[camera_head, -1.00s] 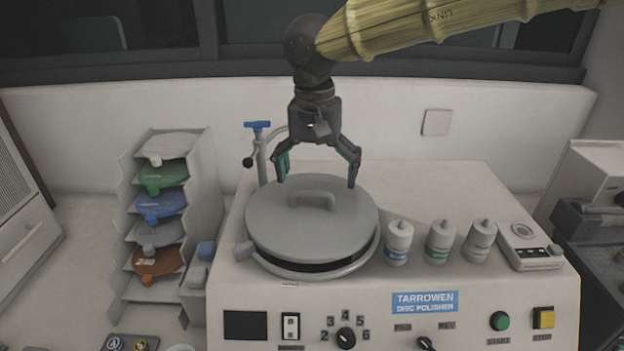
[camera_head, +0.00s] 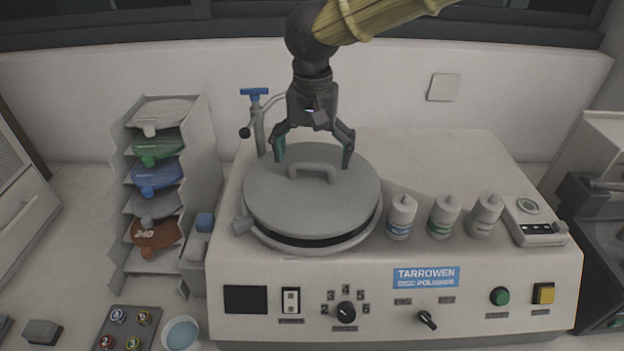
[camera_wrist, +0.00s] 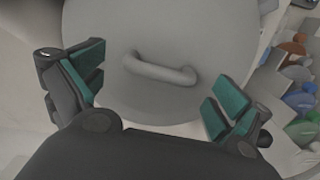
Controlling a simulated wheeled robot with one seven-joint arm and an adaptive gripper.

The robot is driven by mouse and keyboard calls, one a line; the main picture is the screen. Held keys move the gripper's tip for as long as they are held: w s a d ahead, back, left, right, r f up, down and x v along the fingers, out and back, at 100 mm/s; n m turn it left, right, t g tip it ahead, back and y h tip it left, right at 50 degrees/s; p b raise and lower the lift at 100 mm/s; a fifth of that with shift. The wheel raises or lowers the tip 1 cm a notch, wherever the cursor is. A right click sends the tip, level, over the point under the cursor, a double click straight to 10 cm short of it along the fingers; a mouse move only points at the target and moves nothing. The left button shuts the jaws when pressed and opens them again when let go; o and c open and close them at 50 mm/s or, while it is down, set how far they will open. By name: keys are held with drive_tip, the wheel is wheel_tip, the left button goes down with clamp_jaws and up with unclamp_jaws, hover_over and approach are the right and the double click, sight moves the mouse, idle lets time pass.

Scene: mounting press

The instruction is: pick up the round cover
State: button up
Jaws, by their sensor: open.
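The round cover (camera_head: 290,205) is a flat grey disc with a bar handle (camera_head: 314,171) on top. It sits tilted over the round bowl of the disc polisher (camera_head: 440,294), with a dark gap showing along the front rim. My gripper (camera_head: 314,161) points down at the cover's far part, with its fingers apart around the handle's region. In the wrist view the cover (camera_wrist: 165,30) fills the upper middle. The handle (camera_wrist: 160,69) lies between the two green finger pads, touching neither. The gripper is empty.
A blue-topped tap (camera_head: 256,115) stands close behind the bowl, left of my gripper. Several bottles (camera_head: 401,216) stand right of the cover. A rack of coloured discs (camera_head: 158,178) is at the left. The wall is behind.

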sight(312, 169)
drive_tip(key=f, duration=0.3)
drive_tip(key=shift+w+a+p, duration=0.1)
drive_tip(key=shift+w+p, duration=0.1)
drive_tip(key=shift+p, duration=0.15)
drive_tip(key=shift+f, duration=0.4)
drive_tip(key=shift+c, duration=0.2)
drive_tip(key=c, duration=1.1)
